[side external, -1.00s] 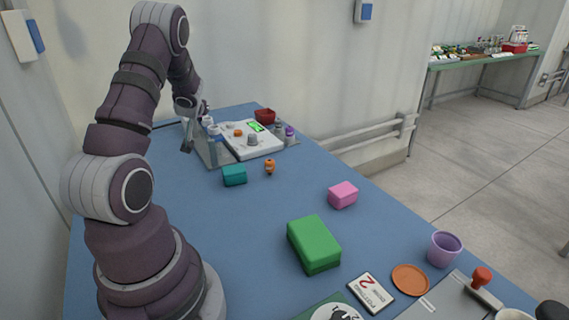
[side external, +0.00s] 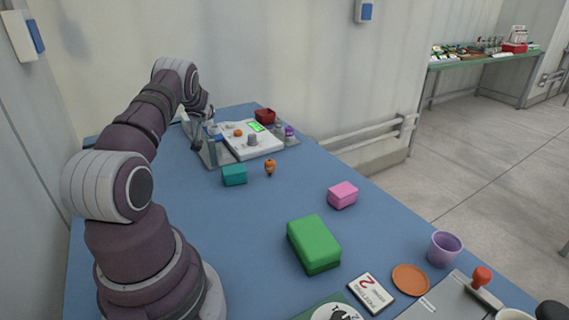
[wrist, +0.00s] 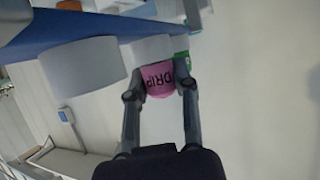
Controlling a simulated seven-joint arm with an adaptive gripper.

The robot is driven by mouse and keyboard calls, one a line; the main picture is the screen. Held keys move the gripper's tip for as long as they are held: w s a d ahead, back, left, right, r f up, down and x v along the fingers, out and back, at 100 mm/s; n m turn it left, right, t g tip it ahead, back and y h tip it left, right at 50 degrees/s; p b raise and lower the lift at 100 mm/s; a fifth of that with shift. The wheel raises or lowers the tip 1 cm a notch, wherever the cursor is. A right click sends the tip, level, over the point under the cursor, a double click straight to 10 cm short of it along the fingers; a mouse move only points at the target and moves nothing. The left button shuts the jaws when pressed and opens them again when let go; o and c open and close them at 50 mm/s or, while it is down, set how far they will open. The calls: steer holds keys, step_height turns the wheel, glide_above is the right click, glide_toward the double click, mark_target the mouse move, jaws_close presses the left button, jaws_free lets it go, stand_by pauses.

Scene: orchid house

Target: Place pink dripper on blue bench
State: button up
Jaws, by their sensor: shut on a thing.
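The pink dripper (wrist: 158,82), with dark letters reading "DRIP", is between the two fingers of my gripper (wrist: 159,78) in the wrist view. The fingers are shut on it from both sides. In the side external view my gripper (side external: 200,136) is at the far left part of the bench, by the grey stand and white device. The dripper cannot be made out there. The blue bench (side external: 195,225) runs across the side external view; a blue strip of it (wrist: 75,30) shows in the wrist view.
A white device (side external: 262,146), teal block (side external: 234,175), small orange figure (side external: 270,167), pink block (side external: 343,194) and green block (side external: 314,244) stand on the bench. A purple cup (side external: 444,249) and orange disc (side external: 410,280) are nearer. Bare bench lies between the blocks.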

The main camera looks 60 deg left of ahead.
steer(key=o, duration=0.9)
steer(key=shift+f, duration=0.1)
steer(key=w+d+r+m+t+h, duration=0.1)
steer(key=d+r+m+h, duration=0.2)
steer(key=d, duration=0.8)
steer(key=w+d+r+m+t+h, duration=0.15)
steer(key=d+r, duration=0.25)
steer(key=d, duration=0.6)
steer(key=w+d+r+m+t+h, duration=0.15)
steer(key=d+r+h, duration=0.25)
steer(key=d, duration=0.7)
steer(key=s+d+m+g+h, duration=0.2)
steer(key=s+d+m+h, duration=0.2)
steer(key=s+d+m, duration=0.4)
steer(key=s+d, duration=0.1)
steer(key=d, duration=0.5)
steer(key=shift+g, duration=0.3)
